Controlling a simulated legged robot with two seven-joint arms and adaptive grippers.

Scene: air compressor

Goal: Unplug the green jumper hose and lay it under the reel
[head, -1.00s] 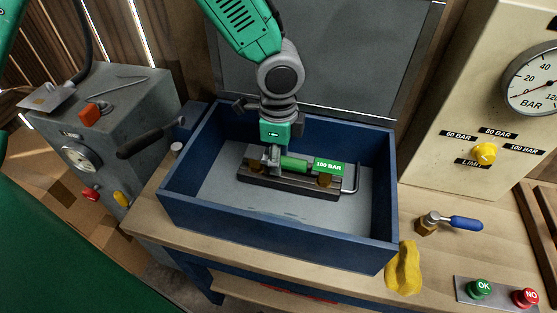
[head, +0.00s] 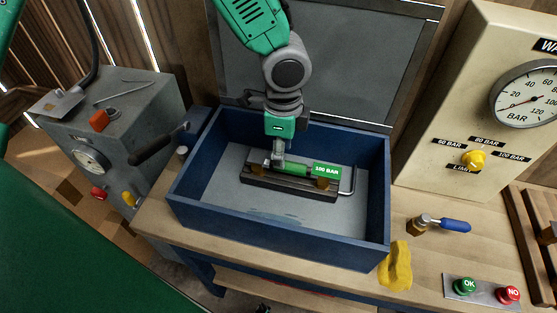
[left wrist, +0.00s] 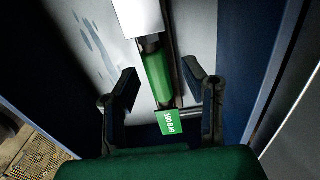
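A green cylinder (head: 293,168) with a green "100 BAR" tag (head: 327,171) lies on a dark block inside the blue box (head: 277,232). It also shows in the left wrist view (left wrist: 158,75), with its tag (left wrist: 169,122) nearer the camera. My left gripper (head: 278,158) is over the left part of the cylinder. In the left wrist view its fingers (left wrist: 163,92) are apart on either side of the cylinder, with gaps to it, so it is open. I cannot make out a jumper hose or a reel as such. My right gripper is not in view.
The box walls enclose the block. A gauge panel (head: 440,150) with a yellow knob (head: 473,158) stands at right. A blue-handled valve (head: 440,224), a yellow object (head: 396,266) and OK and NO buttons (head: 483,289) are on the bench. A grey machine (head: 120,125) stands at left.

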